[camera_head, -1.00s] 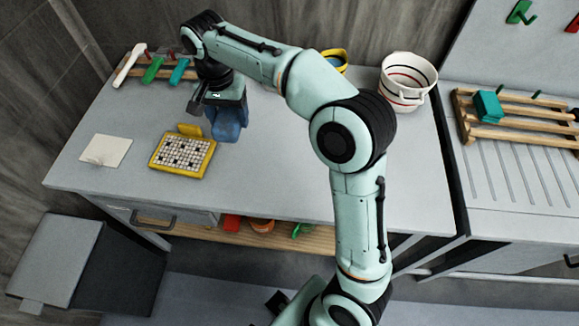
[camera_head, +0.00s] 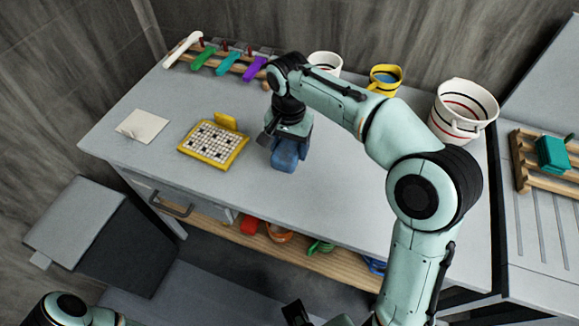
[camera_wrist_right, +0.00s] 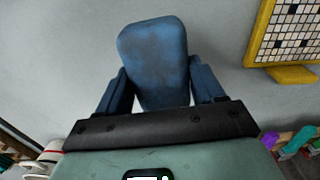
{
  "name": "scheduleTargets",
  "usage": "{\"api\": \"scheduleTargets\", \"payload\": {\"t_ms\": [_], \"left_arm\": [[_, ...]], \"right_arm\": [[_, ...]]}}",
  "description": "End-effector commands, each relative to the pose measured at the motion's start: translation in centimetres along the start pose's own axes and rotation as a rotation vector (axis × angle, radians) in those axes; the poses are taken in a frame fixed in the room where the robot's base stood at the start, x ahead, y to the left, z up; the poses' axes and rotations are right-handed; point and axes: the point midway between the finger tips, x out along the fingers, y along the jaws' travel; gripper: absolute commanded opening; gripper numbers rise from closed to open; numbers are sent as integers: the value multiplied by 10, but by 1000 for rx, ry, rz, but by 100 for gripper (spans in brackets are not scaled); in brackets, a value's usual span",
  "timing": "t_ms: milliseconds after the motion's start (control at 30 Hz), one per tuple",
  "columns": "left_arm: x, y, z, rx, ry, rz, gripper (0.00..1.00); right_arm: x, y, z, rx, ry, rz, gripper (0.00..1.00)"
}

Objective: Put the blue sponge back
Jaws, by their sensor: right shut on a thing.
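The blue sponge (camera_head: 285,158) is a worn, dark blue block, standing upright on or just above the grey worktop; I cannot tell which. My right gripper (camera_head: 288,138) is shut on it from above. In the right wrist view, the sponge (camera_wrist_right: 153,55) sticks out between the two fingers of the right gripper (camera_wrist_right: 160,88). The yellow-framed mosaic panel (camera_head: 213,146) lies to the left of the sponge, apart from it. It also shows in the right wrist view (camera_wrist_right: 290,35).
A wooden rack (camera_head: 250,72) with coloured-handled tools stands at the back left. A white bucket (camera_head: 464,112), a yellow bucket (camera_head: 385,82) and a white container (camera_head: 325,64) stand along the back. A slatted rack (camera_head: 525,170) holds a teal block (camera_head: 552,154). The worktop's front middle is clear.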

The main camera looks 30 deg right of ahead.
Motion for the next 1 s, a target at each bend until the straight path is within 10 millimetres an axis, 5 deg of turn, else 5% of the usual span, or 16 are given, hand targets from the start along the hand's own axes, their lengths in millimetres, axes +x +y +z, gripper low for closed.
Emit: {"api": "scheduleTargets", "payload": {"t_ms": [500,967,1000], "left_arm": [[12,-5,1,-1,-4,-1,43],[14,-5,1,-1,-5,-1,43],[15,-6,1,-2,-5,-2,43]], "right_arm": [[69,1,0,1,-1,3,43],[78,0,0,1,0,1,43],[79,0,0,1,0,1,71]]}}
